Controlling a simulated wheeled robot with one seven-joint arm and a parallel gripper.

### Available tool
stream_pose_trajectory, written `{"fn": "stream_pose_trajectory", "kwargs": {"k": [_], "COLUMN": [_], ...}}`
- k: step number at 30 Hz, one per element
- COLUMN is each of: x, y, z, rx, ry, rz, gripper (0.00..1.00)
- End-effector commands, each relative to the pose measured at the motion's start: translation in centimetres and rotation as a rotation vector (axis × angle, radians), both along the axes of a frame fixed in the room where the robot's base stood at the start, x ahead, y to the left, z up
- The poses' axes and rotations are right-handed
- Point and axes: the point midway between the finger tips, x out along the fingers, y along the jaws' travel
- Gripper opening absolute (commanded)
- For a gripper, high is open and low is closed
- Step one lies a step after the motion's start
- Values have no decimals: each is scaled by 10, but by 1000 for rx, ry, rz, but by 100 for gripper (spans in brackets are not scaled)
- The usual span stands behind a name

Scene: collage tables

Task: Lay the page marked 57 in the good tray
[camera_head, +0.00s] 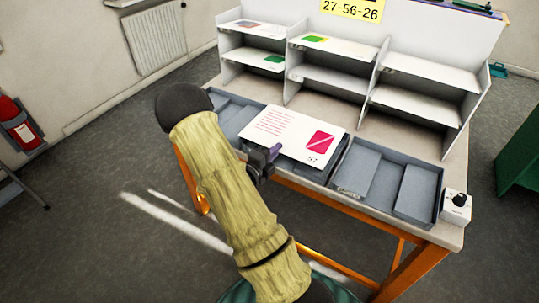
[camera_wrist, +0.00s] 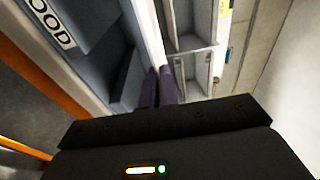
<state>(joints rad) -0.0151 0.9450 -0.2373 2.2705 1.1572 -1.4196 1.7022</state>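The page marked 57 (camera_head: 285,127) is white with pink lines and a pink block. It lies nearly flat above the middle of the tray row, hiding much of what is beneath. My gripper (camera_head: 268,155) is at its near left edge, purple fingers shut on it. In the wrist view the fingers (camera_wrist: 160,86) are close together at the page's edge (camera_wrist: 146,35). A grey-blue tray there has a label reading "OOD" (camera_wrist: 52,22), its first letter cut off; this looks like the good tray (camera_wrist: 92,50). I cannot match it surely to one tray in the head view.
A grey-blue tray (camera_head: 430,175) with an unreadable label sits at right, beside a white box with a black knob (camera_head: 456,207). Another tray (camera_head: 229,112) is at left. White shelves (camera_head: 330,78) holding pages stand behind, under a yellow "27-56-26" sign (camera_head: 351,9).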

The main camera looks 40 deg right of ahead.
Motion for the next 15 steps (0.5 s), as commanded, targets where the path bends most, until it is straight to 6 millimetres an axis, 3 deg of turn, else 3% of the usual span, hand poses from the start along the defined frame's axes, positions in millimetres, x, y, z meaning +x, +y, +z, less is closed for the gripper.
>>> {"fn": "stream_pose_trajectory", "kwargs": {"k": [9,15], "x": [12,13], "y": [-30,-31], "z": [1,-26], "rx": [-1,0], "ry": [1,0], "rz": [-1,0], "gripper": [0,0]}}
